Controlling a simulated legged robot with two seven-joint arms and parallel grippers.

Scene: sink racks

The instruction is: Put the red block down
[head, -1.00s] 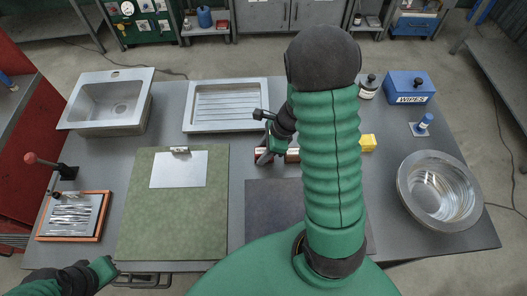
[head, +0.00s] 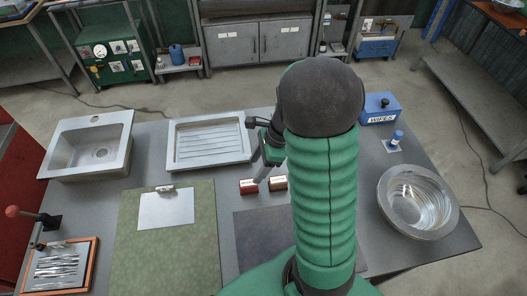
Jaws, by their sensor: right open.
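The red block (head: 249,187) rests on the grey bench, just below the ribbed metal tray's right end. A brownish block (head: 278,183) lies a short way to its right. My right gripper (head: 264,172) is open, above and between these two blocks, with a grey finger pointing down. It appears empty and apart from the red block. My arm covers part of the bench to the right. My left gripper is out of view.
The ribbed tray (head: 209,163) and a sink (head: 64,165) stand at the back left. A green mat (head: 200,240) with a clipboard (head: 166,209) lies left of a dark mat (head: 262,232).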

